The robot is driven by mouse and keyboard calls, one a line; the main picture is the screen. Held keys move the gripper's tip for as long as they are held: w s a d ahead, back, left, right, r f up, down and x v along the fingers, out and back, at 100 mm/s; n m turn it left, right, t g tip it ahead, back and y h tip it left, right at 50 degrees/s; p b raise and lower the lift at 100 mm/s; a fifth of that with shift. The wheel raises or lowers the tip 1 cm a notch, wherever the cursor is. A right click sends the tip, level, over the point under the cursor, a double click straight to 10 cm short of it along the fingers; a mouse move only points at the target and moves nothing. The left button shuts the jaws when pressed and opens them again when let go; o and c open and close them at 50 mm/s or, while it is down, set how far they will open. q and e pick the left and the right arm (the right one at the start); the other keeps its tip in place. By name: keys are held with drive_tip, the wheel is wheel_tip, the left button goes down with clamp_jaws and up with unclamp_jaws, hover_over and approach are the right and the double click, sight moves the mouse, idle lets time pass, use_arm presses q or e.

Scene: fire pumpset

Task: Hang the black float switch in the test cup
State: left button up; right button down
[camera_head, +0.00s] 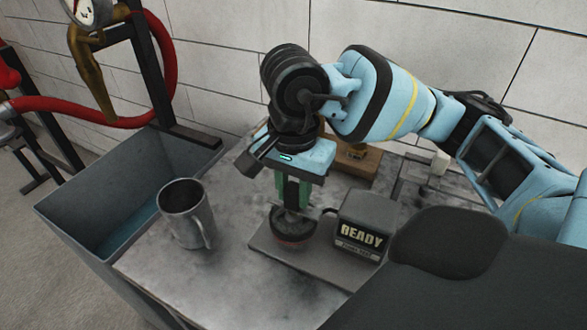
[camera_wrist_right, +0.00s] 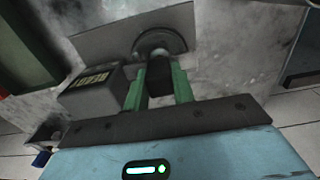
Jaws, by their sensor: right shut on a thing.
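In the right wrist view the fingers (camera_wrist_right: 159,88) are closed on a dark block, which looks to be the black float switch (camera_wrist_right: 158,74). My left gripper is not in view.
A metal mug (camera_head: 184,214) stands to the left on the worn bench. A water tank (camera_head: 122,200) is further left. A wooden block (camera_head: 345,169) with a brass fitting stands behind.

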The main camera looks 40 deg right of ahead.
drive_tip(key=c, duration=1.1)
unclamp_jaws()
drive_tip(key=shift+r+p, duration=0.5)
drive_tip(key=shift+r, duration=3.45)
